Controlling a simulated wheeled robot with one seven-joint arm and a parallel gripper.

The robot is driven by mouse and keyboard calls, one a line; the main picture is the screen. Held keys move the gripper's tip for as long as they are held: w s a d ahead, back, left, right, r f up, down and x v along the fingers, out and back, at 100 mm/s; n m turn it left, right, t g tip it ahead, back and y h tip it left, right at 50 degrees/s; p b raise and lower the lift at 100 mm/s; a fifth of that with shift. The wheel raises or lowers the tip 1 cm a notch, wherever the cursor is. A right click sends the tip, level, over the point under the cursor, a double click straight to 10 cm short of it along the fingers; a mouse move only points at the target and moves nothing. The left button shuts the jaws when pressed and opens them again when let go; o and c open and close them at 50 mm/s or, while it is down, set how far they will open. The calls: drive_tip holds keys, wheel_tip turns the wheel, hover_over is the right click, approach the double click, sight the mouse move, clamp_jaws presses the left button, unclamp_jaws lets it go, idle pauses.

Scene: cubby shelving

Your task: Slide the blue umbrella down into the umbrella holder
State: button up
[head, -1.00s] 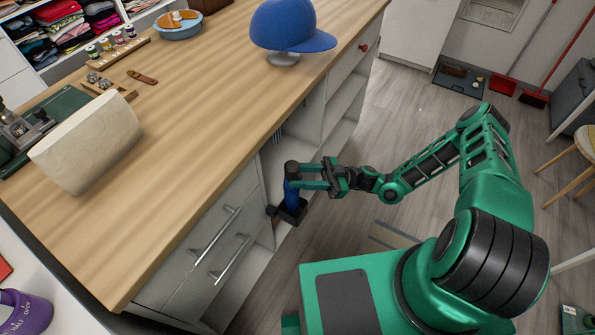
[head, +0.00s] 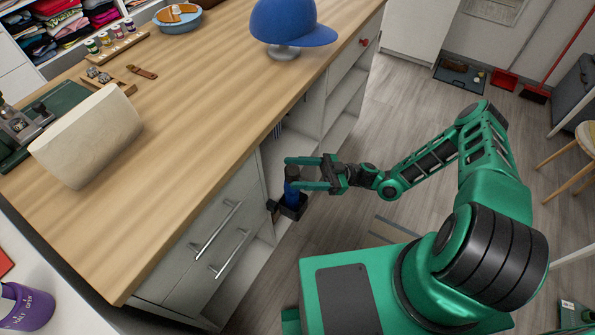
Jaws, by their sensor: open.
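The blue umbrella (head: 291,189) stands about upright in the black umbrella holder (head: 299,206) at the side of the wooden counter's cabinet. Its lower part is hidden inside the holder. Its dark top end (head: 291,173) shows between the green fingers of my gripper (head: 290,172). My gripper is open, with one finger on either side of the umbrella's top, just above the holder. I cannot tell whether a finger still touches the umbrella.
The wooden counter (head: 190,120) and its drawers (head: 215,235) lie left of my gripper. A blue cap (head: 290,22) sits on a stand on the counter, above open shelves (head: 340,105).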

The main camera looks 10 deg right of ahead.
drive_tip(key=v, duration=1.1)
idle(1.1)
